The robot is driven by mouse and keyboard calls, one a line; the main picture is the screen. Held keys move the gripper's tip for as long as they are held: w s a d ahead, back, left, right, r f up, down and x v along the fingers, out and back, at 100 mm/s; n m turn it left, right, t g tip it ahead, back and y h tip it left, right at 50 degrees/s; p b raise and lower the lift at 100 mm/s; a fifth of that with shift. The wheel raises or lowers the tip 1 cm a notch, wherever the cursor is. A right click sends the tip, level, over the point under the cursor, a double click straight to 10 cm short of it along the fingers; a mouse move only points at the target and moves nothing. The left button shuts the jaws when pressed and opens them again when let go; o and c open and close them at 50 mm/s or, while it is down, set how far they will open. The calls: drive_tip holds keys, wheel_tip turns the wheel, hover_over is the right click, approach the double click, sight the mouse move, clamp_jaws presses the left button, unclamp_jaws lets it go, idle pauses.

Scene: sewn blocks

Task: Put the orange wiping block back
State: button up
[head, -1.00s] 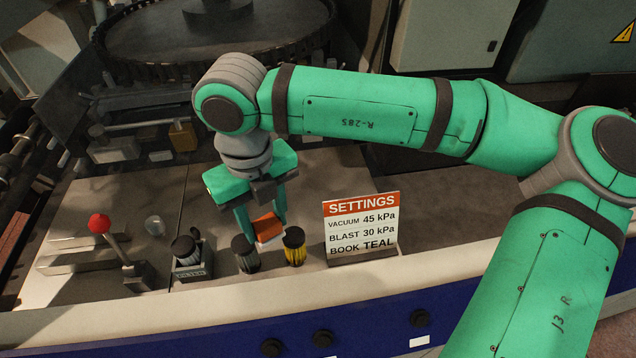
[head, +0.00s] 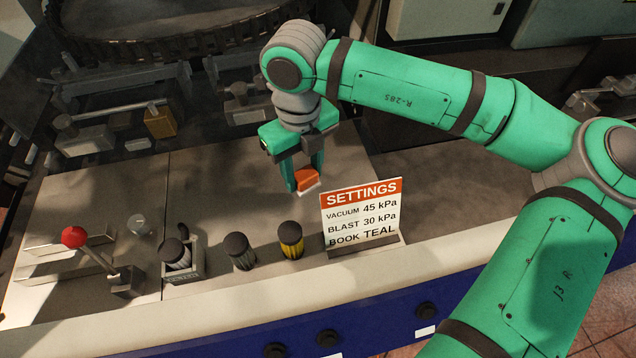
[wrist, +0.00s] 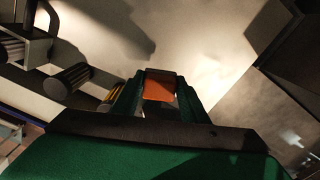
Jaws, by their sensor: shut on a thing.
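The orange wiping block (head: 306,179) has a white underside and is held between the fingers of my gripper (head: 305,178). My gripper is shut on it, above the grey console top, behind the yellow knob and to the left of the settings sign. In the wrist view the orange block (wrist: 160,88) shows between the two green fingers of my gripper (wrist: 158,92). The gap between the block and the console top cannot be told exactly.
The settings sign (head: 362,215) stands upright close by. The console top (head: 225,190) behind the knobs is mostly clear.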

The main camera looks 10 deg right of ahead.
sight(319, 186)
drive_tip(key=d+f, duration=0.1)
drive_tip(key=f, duration=0.1)
drive_tip(key=w+d+f, duration=0.1)
drive_tip(key=d+f, duration=0.1)
drive_tip(key=shift+w+d+f, duration=0.1)
drive_tip(key=shift+d+f, duration=0.05)
drive_tip(key=shift+f, duration=0.8)
drive_tip(key=shift+d+f, duration=0.1)
drive_tip(key=shift+f, duration=0.85)
drive_tip(key=shift+f, duration=0.1)
drive_tip(key=o, duration=1)
drive_tip(key=shift+o, duration=0.2)
wheel_tip(319, 186, up, 12)
